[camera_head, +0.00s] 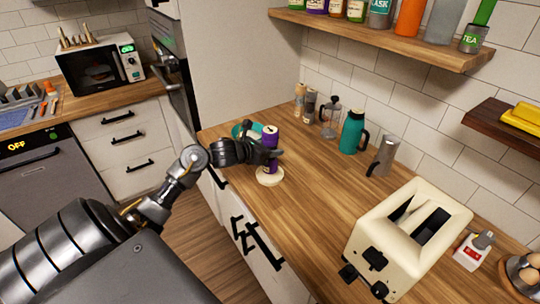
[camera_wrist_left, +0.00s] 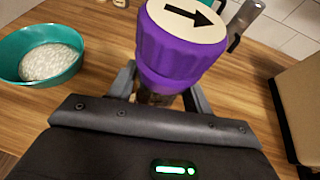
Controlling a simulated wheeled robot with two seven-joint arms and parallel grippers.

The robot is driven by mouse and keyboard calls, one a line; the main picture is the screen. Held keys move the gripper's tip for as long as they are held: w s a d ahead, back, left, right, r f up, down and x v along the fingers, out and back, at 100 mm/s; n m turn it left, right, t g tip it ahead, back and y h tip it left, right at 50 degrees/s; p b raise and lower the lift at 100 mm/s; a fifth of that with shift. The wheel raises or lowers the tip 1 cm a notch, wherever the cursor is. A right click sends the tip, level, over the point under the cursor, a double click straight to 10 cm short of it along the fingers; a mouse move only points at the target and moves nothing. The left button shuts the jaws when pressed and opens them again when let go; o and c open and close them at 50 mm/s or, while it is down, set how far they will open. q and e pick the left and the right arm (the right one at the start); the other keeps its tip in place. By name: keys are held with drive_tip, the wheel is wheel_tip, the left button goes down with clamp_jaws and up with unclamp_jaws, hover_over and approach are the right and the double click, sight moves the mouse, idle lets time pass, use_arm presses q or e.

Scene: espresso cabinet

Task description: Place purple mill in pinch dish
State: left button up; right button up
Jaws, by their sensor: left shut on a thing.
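The purple mill (camera_head: 271,138) stands upright in my left gripper (camera_head: 262,152), which is shut on its body. In the left wrist view the purple mill (camera_wrist_left: 180,50) shows its pale top with a black arrow, and the gripper's fingers (camera_wrist_left: 160,93) lie on both sides of it. A teal dish (camera_head: 238,129) with white grainy contents sits on the counter beside and behind the gripper. It also shows at the left of the left wrist view (camera_wrist_left: 68,72). A cream disc (camera_head: 270,178) lies under the mill; I cannot tell if they touch. My right gripper is out of view.
On the wooden counter (camera_head: 310,215) stand a teal jug (camera_head: 352,132), a grey metal pot (camera_head: 383,157), a French press (camera_head: 331,117) and two small mills near the wall. A cream toaster (camera_head: 400,240) takes up the front right. The counter between gripper and toaster is clear.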

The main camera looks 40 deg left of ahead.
use_arm(q)
drive_tip(key=shift+w+a+f, duration=0.2)
drive_tip(key=shift+f, duration=0.1)
wheel_tip(320, 180, down, 2)
drive_tip(key=shift+p, duration=1)
drive_tip(key=shift+f, duration=0.45)
drive_tip(key=shift+f, duration=0.1)
drive_tip(key=o, duration=1.3)
drive_tip(key=shift+s, duration=0.1)
drive_tip(key=shift+d, duration=0.1)
